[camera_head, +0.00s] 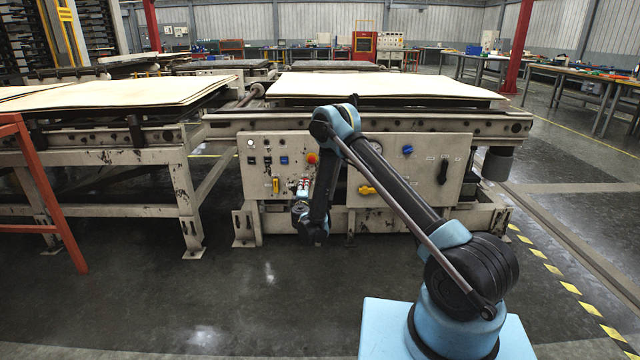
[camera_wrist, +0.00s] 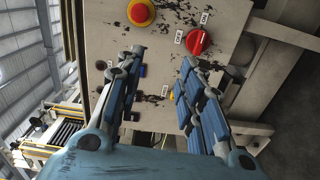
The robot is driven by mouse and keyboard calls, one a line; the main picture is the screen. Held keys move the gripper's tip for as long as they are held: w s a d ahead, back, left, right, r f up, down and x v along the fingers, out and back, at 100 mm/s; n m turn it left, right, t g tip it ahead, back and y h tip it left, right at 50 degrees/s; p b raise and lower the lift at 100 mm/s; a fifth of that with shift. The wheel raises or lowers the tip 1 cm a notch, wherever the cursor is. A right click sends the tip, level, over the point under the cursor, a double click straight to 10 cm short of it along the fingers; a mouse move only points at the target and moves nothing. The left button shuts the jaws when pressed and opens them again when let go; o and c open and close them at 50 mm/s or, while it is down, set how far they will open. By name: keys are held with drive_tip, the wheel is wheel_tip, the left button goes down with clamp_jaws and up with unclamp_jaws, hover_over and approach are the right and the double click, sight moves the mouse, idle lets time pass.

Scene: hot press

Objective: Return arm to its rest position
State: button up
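My arm (camera_head: 385,185) reaches from its blue base up and over, then down in front of the hot press's control panel (camera_head: 425,165). My gripper (camera_wrist: 160,62) is open and empty, with its two blue-padded fingers apart and pointing at the panel. In the head view the gripper is small and partly hidden beside my forearm, low at the panel's left part. Whether the fingertips touch the panel cannot be told.
The press table (camera_head: 490,122) with pale sheets (camera_head: 385,85) stands behind the panel. A second table (camera_head: 190,180) and an orange-red post (camera_head: 50,195) are at the left. Blue (camera_head: 407,149) and black handles (camera_head: 443,170) protrude from the panel. The floor (camera_head: 240,285) in front is clear.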

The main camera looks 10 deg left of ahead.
drive_tip(key=w+d+r+m+g+h, duration=0.3)
drive_tip(key=d+r+m+h, duration=0.35)
drive_tip(key=d+r, duration=1.3)
drive_tip(key=s+d+r+m+g+h, duration=0.1)
drive_tip(key=s+d+r+m+g, duration=0.2)
drive_tip(key=s+d, duration=0.5)
drive_tip(key=s+d+r+m+g, duration=0.1)
drive_tip(key=s+d+r+m, duration=0.3)
drive_tip(key=d, duration=0.9)
drive_tip(key=s+d+r+m+g, duration=0.1)
drive_tip(key=s+d+g, duration=0.1)
drive_tip(key=s+d, duration=0.35)
drive_tip(key=s+d+m+g, duration=0.1)
drive_tip(key=s+d, duration=0.2)
drive_tip(key=s, duration=0.6)
drive_tip(key=s+d+r+m+g, duration=0.15)
drive_tip(key=s+d, duration=0.25)
drive_tip(key=s, duration=0.4)
drive_tip(key=s+f+m+g+y, duration=0.1)
drive_tip(key=s+f, duration=0.4)
drive_tip(key=s, duration=0.7)
drive_tip(key=s+f+m+g+y, duration=0.1)
drive_tip(key=s+f+g+y, duration=0.2)
drive_tip(key=s, duration=0.8)
drive_tip(key=shift+s+a+f, duration=0.4)
drive_tip(key=shift+a+f, duration=0.05)
drive_tip(key=shift+f, duration=0.4)
